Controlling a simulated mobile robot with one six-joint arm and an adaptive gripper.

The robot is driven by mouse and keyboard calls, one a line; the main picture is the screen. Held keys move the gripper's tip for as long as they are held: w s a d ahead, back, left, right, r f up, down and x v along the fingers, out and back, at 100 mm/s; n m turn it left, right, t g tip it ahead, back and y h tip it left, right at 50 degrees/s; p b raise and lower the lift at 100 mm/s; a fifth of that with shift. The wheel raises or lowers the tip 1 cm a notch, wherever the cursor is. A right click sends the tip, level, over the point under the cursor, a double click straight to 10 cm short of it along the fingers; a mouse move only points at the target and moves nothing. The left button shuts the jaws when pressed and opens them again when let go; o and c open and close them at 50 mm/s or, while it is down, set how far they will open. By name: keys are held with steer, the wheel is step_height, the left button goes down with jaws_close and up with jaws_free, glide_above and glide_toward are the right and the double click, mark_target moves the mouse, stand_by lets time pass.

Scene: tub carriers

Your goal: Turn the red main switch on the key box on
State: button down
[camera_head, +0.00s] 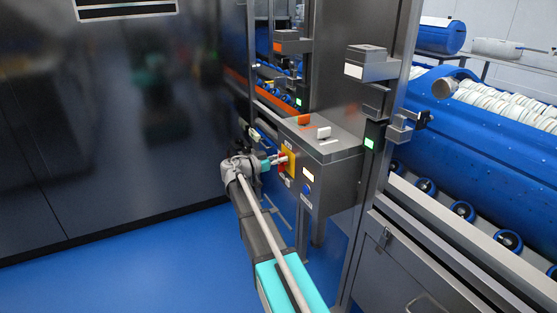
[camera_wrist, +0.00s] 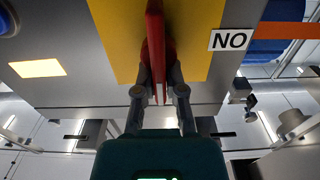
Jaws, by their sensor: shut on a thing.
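The key box (camera_head: 341,160) is a grey metal box on the frame in the middle of the head view. On its front face is a yellow plate (camera_head: 291,157) with the red main switch (camera_head: 282,163). In the wrist view the red switch (camera_wrist: 155,35) is an upright bar in front of the yellow plate (camera_wrist: 112,38). My gripper (camera_wrist: 159,78) has its two fingers closed on either side of the red switch handle. In the head view my gripper (camera_head: 274,161) reaches the switch from the left. I cannot tell the switch's on or off position.
A blue round button (camera_head: 306,189) and a lit label (camera_head: 308,174) are right of the switch. Orange (camera_head: 304,119) and white (camera_head: 324,133) blocks sit on the box top. Blue machinery (camera_head: 470,145) stands at right. Blue floor (camera_head: 130,255) is clear at left.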

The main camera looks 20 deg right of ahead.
steer(key=shift+a, duration=0.35)
steer(key=shift+d, duration=0.3)
steer(key=shift+n, duration=0.3)
steer(key=shift+w+d+n, duration=0.1)
steer(key=shift+n, duration=0.3)
steer(key=n, duration=0.5)
steer(key=w+f+n+b, duration=0.1)
steer(key=n, duration=0.5)
steer(key=f+n+b, duration=0.1)
steer(key=n, duration=0.4)
steer(key=shift+w, duration=0.3)
steer(key=shift+n, duration=0.4)
